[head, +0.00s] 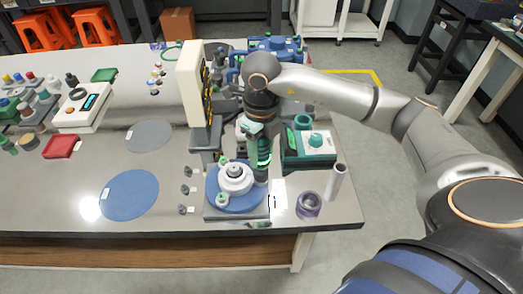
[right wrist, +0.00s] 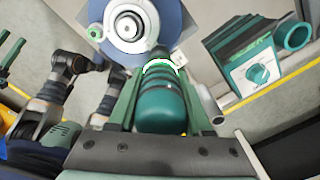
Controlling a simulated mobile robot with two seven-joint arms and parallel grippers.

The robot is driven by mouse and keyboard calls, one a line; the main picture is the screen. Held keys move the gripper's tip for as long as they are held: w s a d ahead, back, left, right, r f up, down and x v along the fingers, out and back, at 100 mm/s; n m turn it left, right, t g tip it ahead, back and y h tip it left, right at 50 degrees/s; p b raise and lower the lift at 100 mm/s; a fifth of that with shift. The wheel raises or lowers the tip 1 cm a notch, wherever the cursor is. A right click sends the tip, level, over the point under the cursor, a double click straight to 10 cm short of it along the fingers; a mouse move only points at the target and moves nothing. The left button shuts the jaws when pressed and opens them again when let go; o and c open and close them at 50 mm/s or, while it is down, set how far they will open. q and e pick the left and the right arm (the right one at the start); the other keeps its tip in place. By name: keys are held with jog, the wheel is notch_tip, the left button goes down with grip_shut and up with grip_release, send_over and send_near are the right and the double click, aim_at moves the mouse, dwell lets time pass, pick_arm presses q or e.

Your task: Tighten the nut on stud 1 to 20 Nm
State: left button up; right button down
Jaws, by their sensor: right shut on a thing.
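A white round flange fitting (head: 235,177) sits on a blue disc (head: 213,203) on a square base near the front of the table. Small white and green stud or nut spots show on its rim; I cannot tell which is stud 1. My right gripper (head: 258,140) is shut on a green cylindrical tool (head: 264,153), held roughly upright at the flange's right edge. In the right wrist view the tool (right wrist: 162,108) lies between the fingers, with a bright ring near its far end and the flange (right wrist: 127,24) beyond. The tip's contact is hidden. My left gripper is not in view.
A green box with a dial (head: 308,145) stands right of the tool. A purple ring (head: 309,203) and a grey cylinder (head: 336,181) stand near the right edge. A tall cream panel (head: 190,80) rises behind the flange. Small dark pegs (head: 187,171) stand to its left.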

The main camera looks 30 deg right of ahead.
dwell(0.4)
jog(key=shift+r+p, duration=1.8)
jog(key=shift+r, duration=0.7)
jog(key=shift+w, duration=0.1)
